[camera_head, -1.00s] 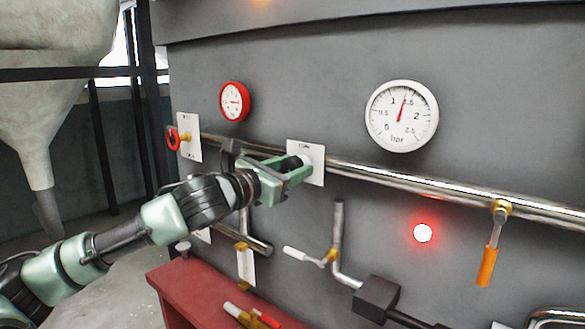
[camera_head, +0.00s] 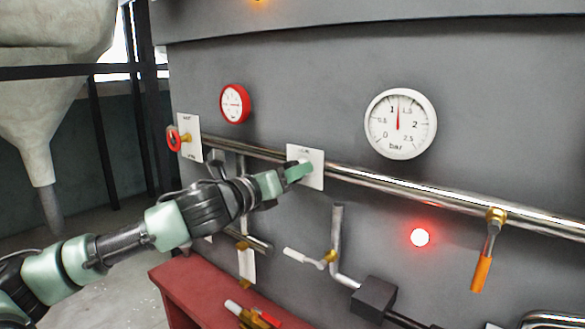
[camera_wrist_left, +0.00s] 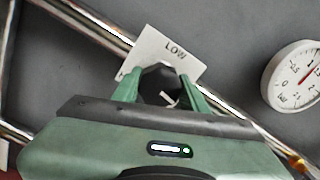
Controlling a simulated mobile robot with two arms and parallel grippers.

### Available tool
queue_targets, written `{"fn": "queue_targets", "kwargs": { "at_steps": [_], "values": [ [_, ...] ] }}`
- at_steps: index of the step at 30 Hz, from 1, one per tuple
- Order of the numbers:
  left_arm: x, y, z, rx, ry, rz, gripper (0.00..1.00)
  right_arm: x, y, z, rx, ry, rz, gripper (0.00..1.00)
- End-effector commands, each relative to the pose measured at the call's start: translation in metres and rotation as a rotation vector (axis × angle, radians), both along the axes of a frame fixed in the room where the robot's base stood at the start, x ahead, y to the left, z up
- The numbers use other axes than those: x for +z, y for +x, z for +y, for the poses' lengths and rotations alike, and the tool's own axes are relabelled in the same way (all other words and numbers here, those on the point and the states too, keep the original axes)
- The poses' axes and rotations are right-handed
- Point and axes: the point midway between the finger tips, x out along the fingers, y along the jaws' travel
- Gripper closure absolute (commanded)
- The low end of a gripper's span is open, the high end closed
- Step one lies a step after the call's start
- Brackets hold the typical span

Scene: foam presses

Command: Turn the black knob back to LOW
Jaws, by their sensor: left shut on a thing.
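My left gripper (camera_head: 297,172) is at the white label plate (camera_head: 316,179) on the grey press wall, its fingers hiding the knob in the head view. In the left wrist view, the black knob (camera_wrist_left: 158,80) sits between the two green fingers of my left gripper (camera_wrist_left: 160,90), which are shut on it. A white pointer mark shows on the knob's near side. The plate (camera_wrist_left: 147,46) reads LOW along its upper edge; its other lettering is mostly hidden. My right gripper is in neither view.
A chrome pipe (camera_head: 400,191) runs along the wall by the plate. A white gauge (camera_head: 400,124) reads between 1 and 1.5 bar.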

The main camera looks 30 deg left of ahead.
Motion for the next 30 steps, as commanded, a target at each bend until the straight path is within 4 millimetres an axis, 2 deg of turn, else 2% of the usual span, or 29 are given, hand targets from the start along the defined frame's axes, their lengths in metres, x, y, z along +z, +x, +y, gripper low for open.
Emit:
{"fn": "queue_targets", "kwargs": {
  "at_steps": [11,30],
  "values": [
    [0.0003,0.0001,-0.0004,0.0,-0.356,0.028,0.98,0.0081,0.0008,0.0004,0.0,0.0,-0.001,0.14],
    [-0.0005,0.0002,-0.0003,0.002,-0.964,0.077,0.98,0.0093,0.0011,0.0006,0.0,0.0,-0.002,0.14]
  ]
}}
